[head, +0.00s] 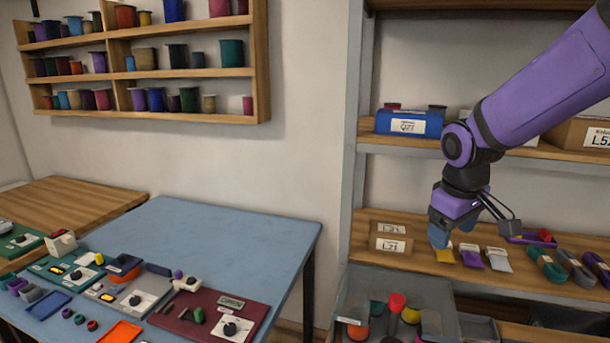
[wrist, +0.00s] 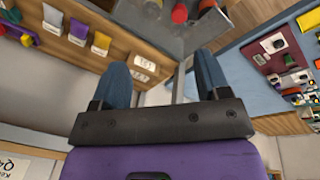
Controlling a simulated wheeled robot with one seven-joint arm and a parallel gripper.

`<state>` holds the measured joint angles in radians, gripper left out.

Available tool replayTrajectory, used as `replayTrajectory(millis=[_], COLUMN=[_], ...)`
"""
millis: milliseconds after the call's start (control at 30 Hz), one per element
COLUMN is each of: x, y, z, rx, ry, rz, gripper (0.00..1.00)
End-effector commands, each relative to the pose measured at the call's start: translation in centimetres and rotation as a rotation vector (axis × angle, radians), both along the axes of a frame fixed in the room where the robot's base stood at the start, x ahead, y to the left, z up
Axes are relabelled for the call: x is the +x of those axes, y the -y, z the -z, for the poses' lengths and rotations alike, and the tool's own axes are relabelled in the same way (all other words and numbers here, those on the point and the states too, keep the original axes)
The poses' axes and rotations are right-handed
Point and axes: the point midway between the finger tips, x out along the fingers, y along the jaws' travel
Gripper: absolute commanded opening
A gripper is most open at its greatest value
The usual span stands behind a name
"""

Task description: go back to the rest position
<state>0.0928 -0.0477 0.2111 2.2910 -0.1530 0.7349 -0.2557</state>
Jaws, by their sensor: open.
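My gripper (wrist: 157,92) shows in the wrist view with its two blue fingers spread apart and nothing between them. In the head view my gripper (head: 440,235) hangs at the end of the purple arm, in front of the middle shelf of the rack at the right. Its fingers point down, near a yellow packet (head: 445,255). Whether the fingers touch the packet cannot be told in the head view; in the wrist view the yellow packet (wrist: 26,38) lies apart from them.
The rack's middle shelf (head: 385,262) holds packets, cord bundles and labelled boxes. A grey bin (head: 350,305) with coloured spools sits below. A blue table (head: 225,235) with several devices stands left. A spool shelf (head: 190,75) hangs on the wall. Bare floor shows between table and rack.

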Motion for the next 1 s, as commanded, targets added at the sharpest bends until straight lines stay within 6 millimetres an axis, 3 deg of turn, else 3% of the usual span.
replayTrajectory(millis=[200, 500, 800, 1000], x=[-5.1, -12.5, -18.5, -19.8], y=[1.0, 2.1, 2.7, 2.8], z=[-4.5, -8.3, -9.7, -9.7], rx=[0.026, 0.109, 0.214, 0.242], ry=[0.09, 0.202, 0.283, 0.297], rz=[0.127, 0.29, 0.41, 0.437], gripper=[0.69, 0.69, 0.69, 0.69])
